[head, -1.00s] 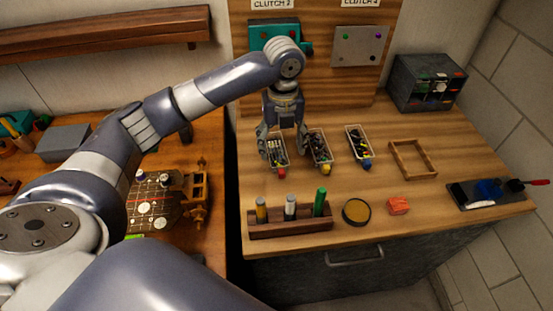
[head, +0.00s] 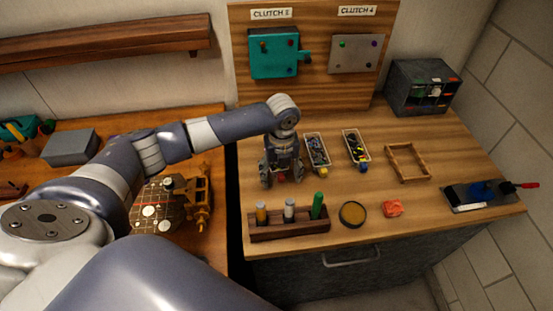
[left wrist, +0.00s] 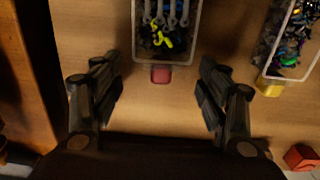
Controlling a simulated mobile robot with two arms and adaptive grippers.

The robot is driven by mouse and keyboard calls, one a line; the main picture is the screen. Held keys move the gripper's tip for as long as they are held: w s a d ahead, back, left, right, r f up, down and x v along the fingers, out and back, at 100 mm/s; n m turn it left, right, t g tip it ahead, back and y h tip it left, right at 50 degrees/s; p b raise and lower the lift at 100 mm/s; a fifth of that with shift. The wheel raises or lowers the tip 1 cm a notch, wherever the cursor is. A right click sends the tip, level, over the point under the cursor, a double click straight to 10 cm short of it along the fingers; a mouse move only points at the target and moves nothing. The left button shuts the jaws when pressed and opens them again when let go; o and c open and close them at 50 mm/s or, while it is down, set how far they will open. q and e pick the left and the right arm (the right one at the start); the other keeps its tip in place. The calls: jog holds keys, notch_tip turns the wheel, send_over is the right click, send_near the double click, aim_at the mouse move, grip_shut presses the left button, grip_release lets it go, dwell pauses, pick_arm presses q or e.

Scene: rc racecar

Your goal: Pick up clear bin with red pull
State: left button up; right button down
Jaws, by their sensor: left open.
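The clear bin with the red pull shows in the left wrist view (left wrist: 137,38), on the wooden bench, holding grey tool-like pieces and yellow and black bits. Its red pull (left wrist: 161,74) sits at the near end. My left gripper (head: 283,180) is open and empty, low over this bin in the head view, hiding most of it; a bit of red shows between its fingers. In the left wrist view the fingers (left wrist: 160,85) are spread to the left and right of the red pull, apart from it. My right gripper is not in view.
Right of it stand a yellow-pull bin (head: 317,152) and a blue-pull bin (head: 356,148). In front are a wooden rack (head: 290,231) with several upright cylinders, a round tin (head: 352,214) and a red block (head: 392,208). An empty wooden frame (head: 408,162) lies right.

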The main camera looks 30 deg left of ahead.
pick_arm(q)
jog(key=c, duration=1.3)
jog(key=shift+o, duration=0.2)
jog(key=shift+w, duration=0.1)
